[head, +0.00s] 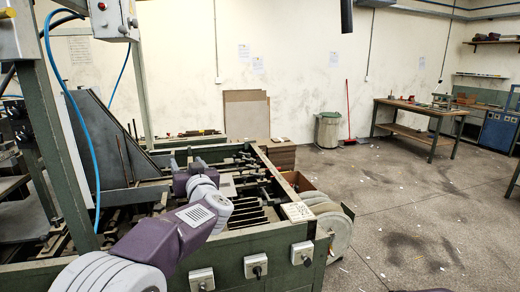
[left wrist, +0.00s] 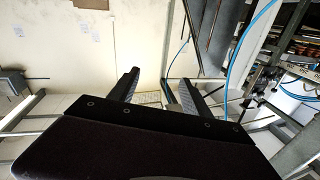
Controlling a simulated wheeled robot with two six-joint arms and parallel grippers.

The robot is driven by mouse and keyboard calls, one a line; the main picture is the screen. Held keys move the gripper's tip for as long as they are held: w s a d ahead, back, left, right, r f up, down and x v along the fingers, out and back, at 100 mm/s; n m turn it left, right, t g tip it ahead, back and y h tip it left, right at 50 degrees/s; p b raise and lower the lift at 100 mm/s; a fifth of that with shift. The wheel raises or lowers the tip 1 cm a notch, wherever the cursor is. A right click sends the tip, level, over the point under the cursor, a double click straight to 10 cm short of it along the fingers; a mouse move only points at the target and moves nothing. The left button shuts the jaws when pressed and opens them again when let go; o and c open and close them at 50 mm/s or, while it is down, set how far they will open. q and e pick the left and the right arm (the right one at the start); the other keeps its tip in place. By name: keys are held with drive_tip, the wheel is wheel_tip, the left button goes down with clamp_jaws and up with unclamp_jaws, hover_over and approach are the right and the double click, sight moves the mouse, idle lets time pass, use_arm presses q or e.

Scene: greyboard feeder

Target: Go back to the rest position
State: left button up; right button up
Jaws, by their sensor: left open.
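My left arm (head: 165,235) reaches in from the bottom left of the head view, over the feeder machine (head: 235,250). Its purple and grey wrist part (head: 190,180) is above the machine bed; the fingers are hard to make out there. In the left wrist view my left gripper (left wrist: 160,88) shows two dark fingers spread apart with nothing between them. Beyond them are the pale wall and metal frame bars. My right gripper is in neither view.
A green upright post (head: 55,130) and a blue cable (head: 88,130) stand left of my arm. Greyboard sheets (head: 247,115) lean behind the machine. A bin (head: 327,130) and a workbench (head: 420,107) stand farther back. The floor (head: 400,200) at right is mostly open, with scattered scraps.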

use_arm(q)
drive_tip(key=s+d+f+m+g+h+p, duration=0.1)
drive_tip(key=s+f+m+g+h+p, duration=0.25)
drive_tip(key=s+f, duration=0.6)
drive_tip(key=s+d+f+m+g+h, duration=0.2)
drive_tip(key=s+f+m+g+h, duration=0.3)
drive_tip(key=f, duration=0.7)
drive_tip(key=s+f+n+g, duration=0.2)
drive_tip(key=s+f, duration=0.3)
drive_tip(key=s, duration=0.5)
drive_tip(key=s+f+n+g, duration=0.2)
drive_tip(key=s+f+g, duration=0.2)
drive_tip(key=s, duration=0.6)
drive_tip(key=shift+f+h, duration=0.35)
drive_tip(key=shift+f, duration=0.4)
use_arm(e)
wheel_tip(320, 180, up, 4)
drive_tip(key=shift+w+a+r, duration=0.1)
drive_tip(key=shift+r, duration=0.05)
use_arm(q)
drive_tip(key=shift+g, duration=0.25)
drive_tip(key=shift+n, duration=0.25)
